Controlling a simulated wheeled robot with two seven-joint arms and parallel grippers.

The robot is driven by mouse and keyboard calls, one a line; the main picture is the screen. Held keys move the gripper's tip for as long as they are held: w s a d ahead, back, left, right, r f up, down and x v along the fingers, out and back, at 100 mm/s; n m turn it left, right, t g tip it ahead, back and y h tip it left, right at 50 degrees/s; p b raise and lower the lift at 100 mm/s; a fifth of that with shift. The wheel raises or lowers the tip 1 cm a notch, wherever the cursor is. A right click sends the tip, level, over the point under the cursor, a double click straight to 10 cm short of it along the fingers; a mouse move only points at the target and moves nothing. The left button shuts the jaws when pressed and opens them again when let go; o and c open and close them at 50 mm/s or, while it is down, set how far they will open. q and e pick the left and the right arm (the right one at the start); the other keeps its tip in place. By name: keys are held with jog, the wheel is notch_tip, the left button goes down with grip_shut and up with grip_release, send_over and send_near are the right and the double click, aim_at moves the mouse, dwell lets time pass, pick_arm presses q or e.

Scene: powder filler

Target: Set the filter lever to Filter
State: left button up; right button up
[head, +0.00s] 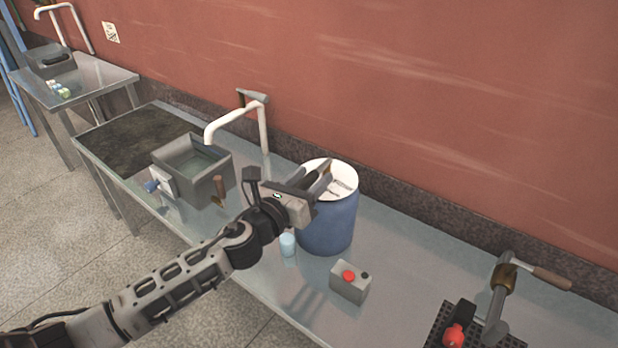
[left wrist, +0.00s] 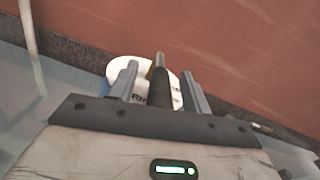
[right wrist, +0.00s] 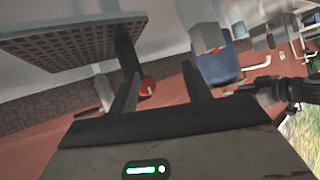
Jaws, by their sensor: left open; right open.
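My left gripper (head: 320,177) is open above a blue barrel (head: 328,225) with a white lid. In the left wrist view a dark lever-like handle (left wrist: 160,88) stands between the spread fingers of the left gripper (left wrist: 158,72); the fingers are apart from it. Its base is hidden, and I cannot tell for sure that it is the filter lever. No "Filter" label can be read. The barrel's white lid (left wrist: 118,76) shows behind with partly hidden dark lettering. My right gripper (right wrist: 160,65) is open and empty in the right wrist view; it is not in the head view.
A grey basin (head: 166,156) with a brown handle (head: 218,192) stands left, beside a white pipe (head: 263,130). A grey box with a red button (head: 348,276) stands before the barrel. At right are a wooden-handled pipe (head: 552,279) and a dark perforated tray (head: 436,333).

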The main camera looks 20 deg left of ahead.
pick_arm(q)
grip_shut()
